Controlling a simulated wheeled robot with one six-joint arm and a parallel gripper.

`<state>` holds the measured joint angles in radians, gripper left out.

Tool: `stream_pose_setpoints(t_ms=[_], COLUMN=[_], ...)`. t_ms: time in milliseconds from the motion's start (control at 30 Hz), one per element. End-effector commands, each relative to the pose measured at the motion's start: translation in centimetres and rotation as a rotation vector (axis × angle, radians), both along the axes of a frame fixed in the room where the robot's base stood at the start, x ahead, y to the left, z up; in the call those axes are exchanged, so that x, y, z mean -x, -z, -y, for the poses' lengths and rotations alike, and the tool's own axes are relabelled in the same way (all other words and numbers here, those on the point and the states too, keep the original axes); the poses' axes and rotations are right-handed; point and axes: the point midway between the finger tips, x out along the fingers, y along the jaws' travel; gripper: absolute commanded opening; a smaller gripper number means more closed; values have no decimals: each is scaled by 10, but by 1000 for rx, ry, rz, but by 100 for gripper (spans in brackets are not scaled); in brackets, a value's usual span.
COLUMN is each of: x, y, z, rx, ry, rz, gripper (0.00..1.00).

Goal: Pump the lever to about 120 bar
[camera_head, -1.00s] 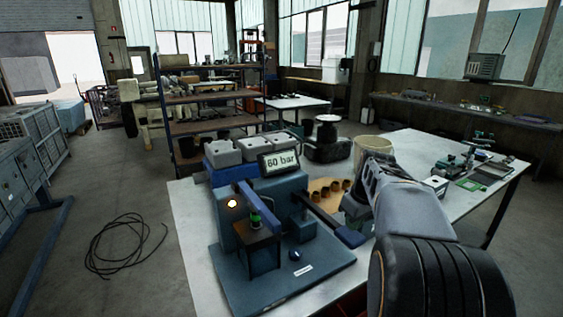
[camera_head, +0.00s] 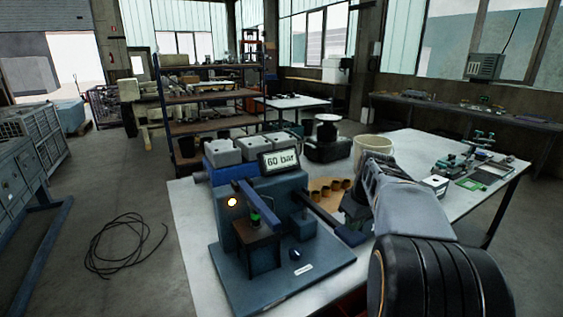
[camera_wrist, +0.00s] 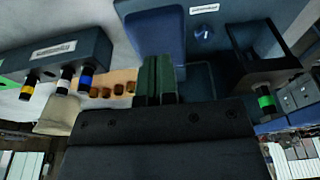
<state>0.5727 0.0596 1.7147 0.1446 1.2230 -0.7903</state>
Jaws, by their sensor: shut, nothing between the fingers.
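The blue pump tester (camera_head: 268,205) stands on the near part of the white table, and its display (camera_head: 280,161) reads 60 bar. Its lever (camera_head: 328,220) is a dark bar sloping down to the right, ending in a broad blue handle. In the wrist view the blue handle (camera_wrist: 157,28) lies just beyond the fingertips. My gripper (camera_wrist: 157,62) is shut with its green finger pads together and nothing between them. In the head view my arm comes from the lower right and the fingers are largely hidden. I cannot tell whether they touch the handle.
An injector with a green band (camera_head: 256,218) sits at the tester's front. Grey tanks (camera_head: 222,152) stand behind it. Brown cups (camera_head: 335,187) and a cream bucket (camera_head: 373,152) are on the table near my arm. Tools lie at the table's far right. A cable (camera_head: 125,245) lies on the floor.

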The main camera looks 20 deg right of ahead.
Motion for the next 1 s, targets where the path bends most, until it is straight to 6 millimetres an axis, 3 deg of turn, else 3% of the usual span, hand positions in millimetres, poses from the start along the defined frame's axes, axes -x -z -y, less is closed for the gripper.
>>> stream_pose_setpoints(t_ms=[900,1000], x=[-4,-4], y=[69,67], z=[-1,-1], rx=[-2,-2], ry=[0,0], rz=[-2,-2], gripper=[0,0])
